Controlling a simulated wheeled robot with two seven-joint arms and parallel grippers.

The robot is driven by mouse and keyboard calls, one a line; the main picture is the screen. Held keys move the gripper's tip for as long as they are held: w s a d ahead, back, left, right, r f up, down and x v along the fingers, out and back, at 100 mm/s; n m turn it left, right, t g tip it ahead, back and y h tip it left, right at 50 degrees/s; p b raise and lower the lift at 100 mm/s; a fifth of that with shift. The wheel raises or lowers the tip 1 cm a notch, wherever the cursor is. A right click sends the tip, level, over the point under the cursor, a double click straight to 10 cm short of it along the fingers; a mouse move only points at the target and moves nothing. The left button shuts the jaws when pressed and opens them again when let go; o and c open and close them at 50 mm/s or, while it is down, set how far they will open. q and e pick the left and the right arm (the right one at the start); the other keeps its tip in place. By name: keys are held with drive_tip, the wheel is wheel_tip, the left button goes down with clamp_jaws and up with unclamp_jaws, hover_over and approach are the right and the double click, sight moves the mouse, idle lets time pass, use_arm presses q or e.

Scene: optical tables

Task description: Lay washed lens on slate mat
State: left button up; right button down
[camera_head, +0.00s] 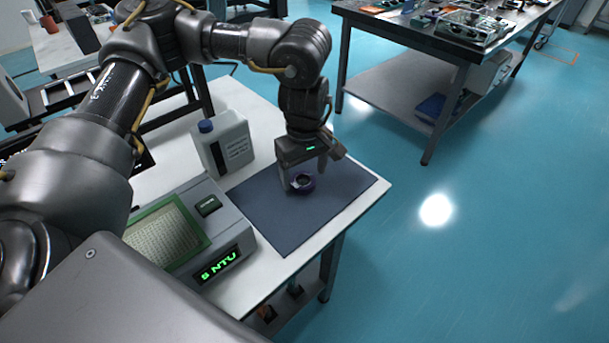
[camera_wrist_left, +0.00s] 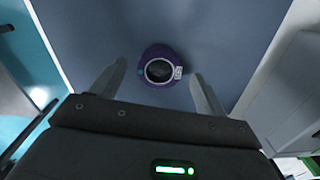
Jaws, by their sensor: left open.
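The lens (camera_head: 303,182), a small purple ring with dark glass, lies on the slate mat (camera_head: 262,214) on the white table. My left gripper (camera_head: 307,183) is low over the mat at the lens, pointing down, and its fingers are apart. In the left wrist view the lens (camera_wrist_left: 160,68) sits on the mat (camera_wrist_left: 215,35), ahead of and between the two open fingertips (camera_wrist_left: 157,78), with a gap on each side. My right gripper is not in view.
A grey device with a green-framed grid and a display reading "5 NTU" (camera_head: 220,265) stands left of the mat. A white jug with a blue cap (camera_head: 224,145) stands behind the mat. The mat's front part is bare. Another table (camera_head: 400,30) stands at the back right.

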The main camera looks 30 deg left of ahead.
sight(305, 181)
use_arm(q)
wheel_tip(305, 181, up, 10)
drive_tip(key=shift+r, duration=0.25)
idle(0.5)
